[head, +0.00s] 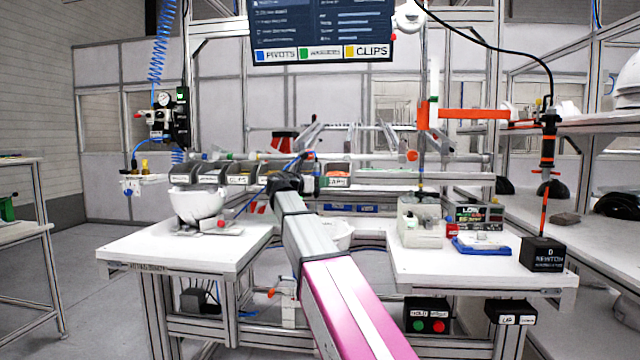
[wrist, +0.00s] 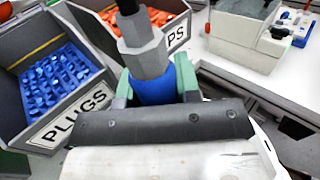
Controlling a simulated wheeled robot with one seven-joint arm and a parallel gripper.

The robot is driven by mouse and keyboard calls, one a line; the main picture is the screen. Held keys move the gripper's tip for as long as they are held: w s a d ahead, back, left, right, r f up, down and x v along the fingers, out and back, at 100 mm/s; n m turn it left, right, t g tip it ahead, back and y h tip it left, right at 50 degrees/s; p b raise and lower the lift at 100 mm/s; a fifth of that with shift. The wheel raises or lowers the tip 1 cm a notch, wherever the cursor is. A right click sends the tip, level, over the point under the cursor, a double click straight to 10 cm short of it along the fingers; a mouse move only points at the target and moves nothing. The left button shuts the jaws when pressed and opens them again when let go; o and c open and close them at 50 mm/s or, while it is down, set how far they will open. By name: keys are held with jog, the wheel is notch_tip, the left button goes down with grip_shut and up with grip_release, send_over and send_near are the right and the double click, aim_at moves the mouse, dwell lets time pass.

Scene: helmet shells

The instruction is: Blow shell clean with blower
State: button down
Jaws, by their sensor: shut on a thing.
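A white helmet shell (head: 197,204) sits bowl-like on the left part of the workbench. Another white rounded piece (head: 337,234) is partly hidden behind my arm; I cannot tell if it is a shell. In the wrist view, the green fingers of my gripper (wrist: 153,88) are shut around a blue cylindrical part with a grey hexagonal collar and dark stem, which looks like the blower (wrist: 145,55). In the head view my gripper is at the far end of my arm, before the bin row, right of the left shell. What it holds is hard to make out there.
On the right bench are a beige box (head: 420,228), a blue tray (head: 482,245) and a black block (head: 543,254). A coiled blue hose (head: 157,60) hangs at left.

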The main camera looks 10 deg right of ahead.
aim_at(344, 180)
jog(key=shift+w+d, duration=0.15)
jog(key=shift+w, duration=0.75)
jog(key=shift+d, duration=0.25)
jog(key=shift+s+d, duration=0.3)
jog(key=shift+d, duration=0.6)
jog(key=shift+s+d, duration=0.25)
jog(key=shift+d, duration=0.6)
jog(key=shift+s+d, duration=0.3)
jog(key=shift+d, duration=0.6)
jog(key=shift+s, duration=0.4)
jog(key=shift+s, duration=0.35)
jog(key=shift+s+a, duration=0.35)
jog(key=shift+s, duration=0.45)
jog(key=shift+s+a, duration=0.3)
jog(key=shift+s, duration=0.65)
